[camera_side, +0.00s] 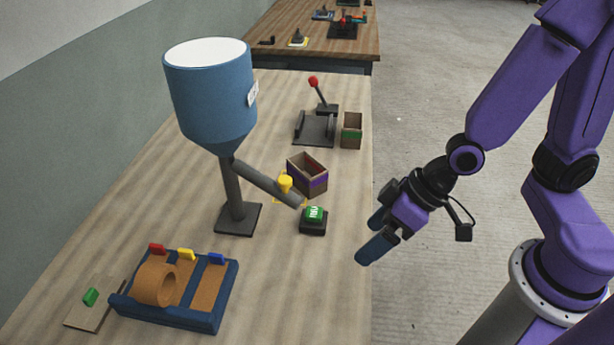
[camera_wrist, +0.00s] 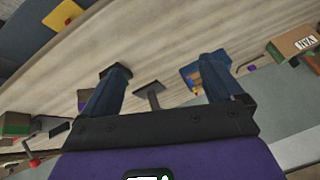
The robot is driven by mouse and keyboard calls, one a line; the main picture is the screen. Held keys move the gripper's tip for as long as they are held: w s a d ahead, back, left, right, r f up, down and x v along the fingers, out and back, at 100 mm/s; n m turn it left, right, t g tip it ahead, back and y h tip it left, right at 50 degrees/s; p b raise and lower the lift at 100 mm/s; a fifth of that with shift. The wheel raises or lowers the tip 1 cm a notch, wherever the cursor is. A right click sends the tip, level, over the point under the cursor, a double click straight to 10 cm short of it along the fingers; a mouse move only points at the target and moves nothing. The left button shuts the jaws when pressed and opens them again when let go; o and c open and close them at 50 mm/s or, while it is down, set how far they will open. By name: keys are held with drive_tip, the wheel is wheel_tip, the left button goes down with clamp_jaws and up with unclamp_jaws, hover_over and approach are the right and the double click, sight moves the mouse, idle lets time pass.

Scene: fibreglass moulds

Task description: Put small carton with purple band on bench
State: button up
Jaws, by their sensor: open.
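The small carton with a purple band (camera_side: 308,174) is brown and open-topped. In the side view it stands upright just behind the blue hopper's sloping chute (camera_side: 262,181), whose end partly overlaps its lower front. The bench (camera_side: 300,280) is pale wood. My gripper (camera_side: 371,235) is open and empty, just off the bench's right edge and to the front right of the carton, clear of it. In the wrist view the two dark blue fingers (camera_wrist: 163,66) are spread with nothing between them.
The blue hopper (camera_side: 210,95) stands left of the carton, with a yellow handle (camera_side: 285,183) on its chute. A green button box (camera_side: 313,221) sits in front. A green-banded carton (camera_side: 351,131) and red-knobbed lever (camera_side: 318,120) stand behind. A blue tray (camera_side: 195,314) is front left.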

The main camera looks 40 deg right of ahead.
drive_tip(key=w+f+m+t, duration=0.2)
drive_tip(key=w+t, duration=0.1)
drive_tip(key=w, duration=0.2)
drive_tip(key=m+t+h, duration=0.4)
drive_tip(key=t+h, duration=0.1)
drive_tip(key=t, duration=0.2)
approach(296, 163)
drive_tip(key=shift+x, duration=2.6)
drive_tip(key=shift+f, duration=0.1)
drive_tip(key=shift+s, duration=0.1)
drive_tip(key=shift+c, duration=0.3)
drive_tip(key=c, duration=1.1)
